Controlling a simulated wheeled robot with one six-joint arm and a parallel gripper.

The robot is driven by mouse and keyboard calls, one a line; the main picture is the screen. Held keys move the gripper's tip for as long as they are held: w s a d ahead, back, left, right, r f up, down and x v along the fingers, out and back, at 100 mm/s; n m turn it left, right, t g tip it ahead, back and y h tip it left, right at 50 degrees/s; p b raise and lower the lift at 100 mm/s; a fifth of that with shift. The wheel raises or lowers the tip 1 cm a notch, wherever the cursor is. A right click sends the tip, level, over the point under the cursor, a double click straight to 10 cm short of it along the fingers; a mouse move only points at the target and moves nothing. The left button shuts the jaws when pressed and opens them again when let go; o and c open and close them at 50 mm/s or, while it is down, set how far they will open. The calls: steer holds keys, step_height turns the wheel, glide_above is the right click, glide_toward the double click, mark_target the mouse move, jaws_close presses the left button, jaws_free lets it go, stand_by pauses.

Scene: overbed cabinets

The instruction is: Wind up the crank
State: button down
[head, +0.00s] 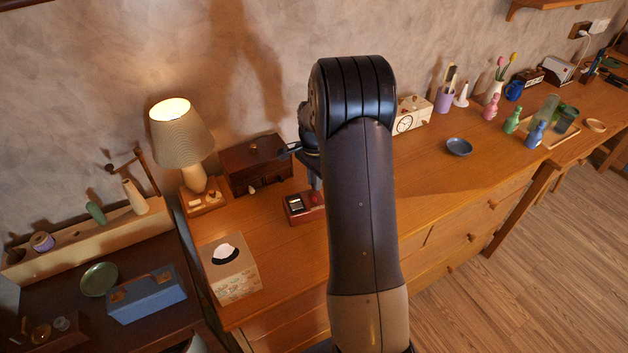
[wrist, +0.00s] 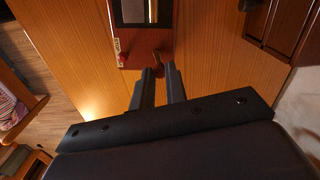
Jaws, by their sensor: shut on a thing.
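A small red-brown wooden box (head: 298,217) with a dark-framed window stands on the wooden dresser top, left of my arm in the head view. In the wrist view the same box (wrist: 165,40) is at the top. A small reddish-brown knob (wrist: 157,60), apparently the crank's handle, shows at its near edge. My gripper (wrist: 160,74) is shut on this knob, with a fingertip on either side. The crank's arm cannot be made out. In the head view my arm covers part of the box's surroundings, and the fingertips are hard to see.
A dark wooden chest (head: 254,165) stands behind the box, and a lit lamp (head: 182,135) stands left of it. A tissue box (head: 230,268) is at the front left. A clock (head: 412,116) and blue bowl (head: 459,147) are to the right. The dresser top before the bowl is clear.

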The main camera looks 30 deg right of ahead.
steer(key=shift+m, duration=0.3)
steer(key=c, duration=1.4)
jaws_free()
step_height(320, 180, up, 11)
steer(key=shift+b, duration=0.45)
steer(key=shift+f, duration=0.1)
step_height(320, 180, down, 11)
steer(key=shift+r+p, duration=0.1)
steer(key=shift+p, duration=0.35)
